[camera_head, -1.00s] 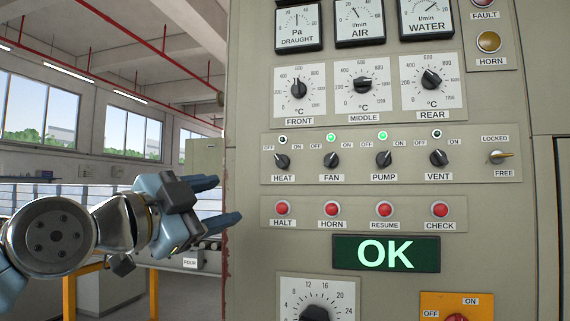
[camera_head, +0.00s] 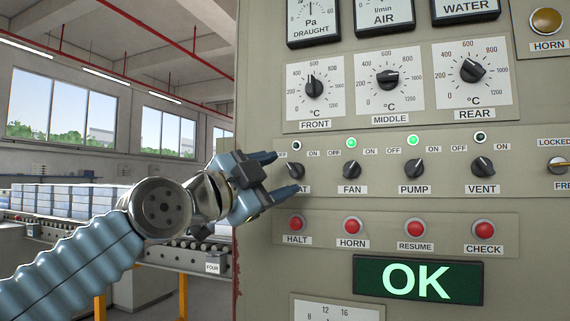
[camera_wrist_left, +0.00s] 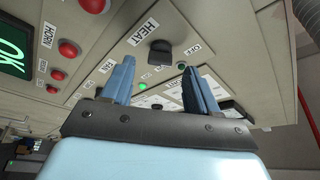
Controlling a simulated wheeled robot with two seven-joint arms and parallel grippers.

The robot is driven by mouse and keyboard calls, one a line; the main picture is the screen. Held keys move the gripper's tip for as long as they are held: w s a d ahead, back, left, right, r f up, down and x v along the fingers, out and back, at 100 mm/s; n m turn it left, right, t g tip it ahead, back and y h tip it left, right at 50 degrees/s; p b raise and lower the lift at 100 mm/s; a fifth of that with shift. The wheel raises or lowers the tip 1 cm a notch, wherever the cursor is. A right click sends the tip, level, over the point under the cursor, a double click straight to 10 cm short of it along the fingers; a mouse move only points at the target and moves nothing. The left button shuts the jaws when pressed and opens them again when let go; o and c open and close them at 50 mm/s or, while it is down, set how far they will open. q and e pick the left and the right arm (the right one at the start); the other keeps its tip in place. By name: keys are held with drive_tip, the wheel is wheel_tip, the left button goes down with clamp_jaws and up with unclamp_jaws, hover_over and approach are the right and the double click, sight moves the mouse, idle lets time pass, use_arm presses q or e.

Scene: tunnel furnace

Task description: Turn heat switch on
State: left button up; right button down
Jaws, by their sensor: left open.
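The black HEAT switch (camera_head: 296,171) is at the left end of the switch row, its pointer toward OFF. The small HEAT lamp (camera_head: 296,146) above it is dark. My left gripper (camera_head: 286,173) is open, with its fingertips close to the switch and partly over its label. In the left wrist view the HEAT switch (camera_wrist_left: 160,53) shows beyond the gap between my open fingers (camera_wrist_left: 158,78), with nothing held. I cannot tell whether a finger touches the panel. My right gripper is out of view.
The FAN (camera_head: 349,169), PUMP (camera_head: 413,169) and VENT (camera_head: 483,167) switches stand to the right. The red HALT button (camera_head: 296,223) sits just below. A green OK display (camera_head: 418,280) is lower. A roller conveyor (camera_head: 190,255) runs at the left behind my arm.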

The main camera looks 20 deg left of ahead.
sight(294, 170)
use_arm(q)
drive_tip(key=shift+p+x, duration=0.3)
drive_tip(key=shift+x, duration=1.15)
drive_tip(key=c, duration=1)
drive_tip(key=shift+c, duration=0.2)
